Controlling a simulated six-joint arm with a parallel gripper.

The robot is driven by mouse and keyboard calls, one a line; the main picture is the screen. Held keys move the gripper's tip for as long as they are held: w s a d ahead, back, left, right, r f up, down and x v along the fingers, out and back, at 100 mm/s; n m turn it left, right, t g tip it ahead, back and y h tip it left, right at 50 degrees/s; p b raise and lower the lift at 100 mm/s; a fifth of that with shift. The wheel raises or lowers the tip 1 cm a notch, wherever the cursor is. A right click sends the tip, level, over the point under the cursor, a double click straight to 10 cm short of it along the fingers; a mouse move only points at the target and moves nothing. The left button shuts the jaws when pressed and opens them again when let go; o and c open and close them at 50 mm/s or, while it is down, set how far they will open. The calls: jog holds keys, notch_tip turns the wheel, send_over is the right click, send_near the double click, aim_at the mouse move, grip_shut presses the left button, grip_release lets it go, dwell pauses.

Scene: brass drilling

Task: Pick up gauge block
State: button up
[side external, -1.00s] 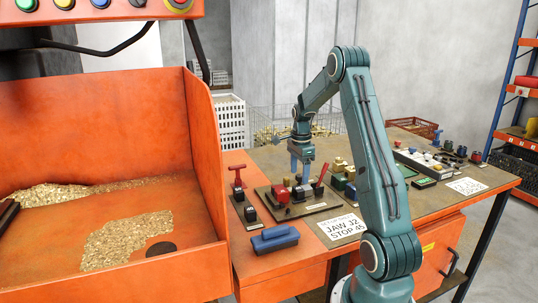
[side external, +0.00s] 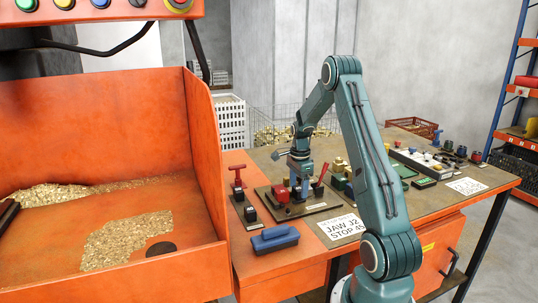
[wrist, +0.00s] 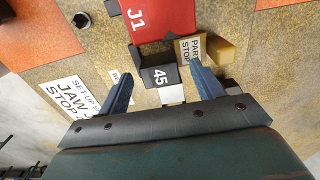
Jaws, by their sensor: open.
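In the wrist view a dark block marked 45 (wrist: 159,76), with a pale piece (wrist: 172,95) at its near end, lies between my fingers; I take it to be the gauge block. A red block marked J1 (wrist: 158,18) is just beyond it. My gripper (wrist: 160,68) is open, one blue finger on each side of the 45 block, with a gap on the left. In the side external view my gripper (side external: 301,182) is low over the fixture plate (side external: 318,211). The 45 block cannot be made out clearly there.
A brass block labelled PART STOP (wrist: 192,50) sits close by the right finger. A sign reading JAW J2 STOP 45 (side external: 342,227) lies flat on the bench. A blue-topped block (side external: 274,239) is at the front. The orange chip bin (side external: 215,150) walls off the left.

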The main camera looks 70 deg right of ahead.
aim_at(298, 188)
dwell(0.3)
grip_shut()
jog(key=shift+r, duration=0.1)
notch_tip(298, 188, up, 20)
dwell(0.9)
dwell(0.5)
